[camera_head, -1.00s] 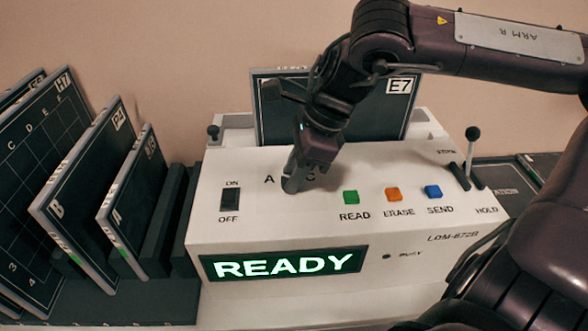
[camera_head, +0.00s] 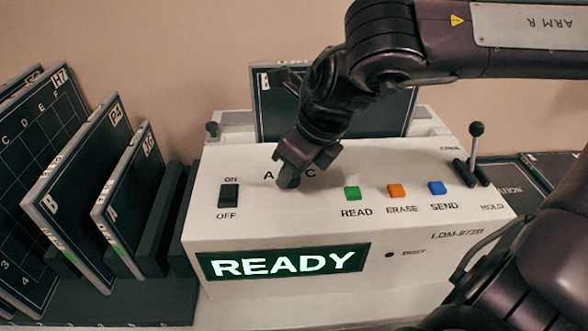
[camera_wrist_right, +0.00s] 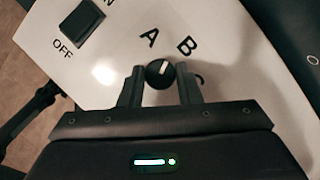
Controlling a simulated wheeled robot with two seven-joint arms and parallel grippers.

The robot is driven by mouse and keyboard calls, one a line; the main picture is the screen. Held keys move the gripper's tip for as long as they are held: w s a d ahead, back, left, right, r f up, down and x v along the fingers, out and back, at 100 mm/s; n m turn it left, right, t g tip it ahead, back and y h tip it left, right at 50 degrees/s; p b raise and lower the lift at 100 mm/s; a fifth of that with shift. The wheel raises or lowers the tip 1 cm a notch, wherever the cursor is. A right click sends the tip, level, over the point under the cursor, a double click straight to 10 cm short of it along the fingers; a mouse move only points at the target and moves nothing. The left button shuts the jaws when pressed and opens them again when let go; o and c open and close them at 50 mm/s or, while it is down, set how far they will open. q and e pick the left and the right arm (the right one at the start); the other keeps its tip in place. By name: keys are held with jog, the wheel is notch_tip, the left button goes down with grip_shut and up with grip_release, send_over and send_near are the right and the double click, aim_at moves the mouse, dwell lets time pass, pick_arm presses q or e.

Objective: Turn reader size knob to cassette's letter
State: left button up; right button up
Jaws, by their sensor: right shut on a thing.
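The white reader (camera_head: 225,160) faces me, with its green READY display (camera_head: 283,262) lit. Its round black size knob (camera_wrist_right: 157,77) shows in the right wrist view, with the letters A and B above it. The knob's white mark points up and slightly right, between A and B. My right gripper (camera_head: 289,181) is shut on the knob, with one finger (camera_wrist_right: 135,85) at each side; it hides the knob in the head view. A dark cassette (camera_head: 278,112) stands in the reader's back slot, partly behind my arm. Its corner letter looks like B, but is small. My left gripper is not in view.
Green (camera_head: 352,193), orange (camera_head: 396,190) and blue (camera_head: 437,188) buttons sit right of the knob. An ON/OFF switch (camera_head: 228,195) is to its left and a lever (camera_head: 475,145) at the far right. Several cassettes (camera_head: 75,190) lean in a rack at left.

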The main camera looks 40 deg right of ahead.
jog(key=m+h+b, duration=0.1)
jog(key=m, duration=0.1)
jog(key=shift+a+m, duration=0.1)
jog(key=shift+m, duration=0.9)
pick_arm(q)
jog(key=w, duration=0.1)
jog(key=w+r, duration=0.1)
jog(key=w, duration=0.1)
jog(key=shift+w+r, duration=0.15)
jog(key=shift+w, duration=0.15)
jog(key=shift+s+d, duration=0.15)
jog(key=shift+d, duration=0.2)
pick_arm(e)
jog(key=shift+h, duration=0.3)
jog(key=o, duration=1)
jog(key=shift+c, duration=0.2)
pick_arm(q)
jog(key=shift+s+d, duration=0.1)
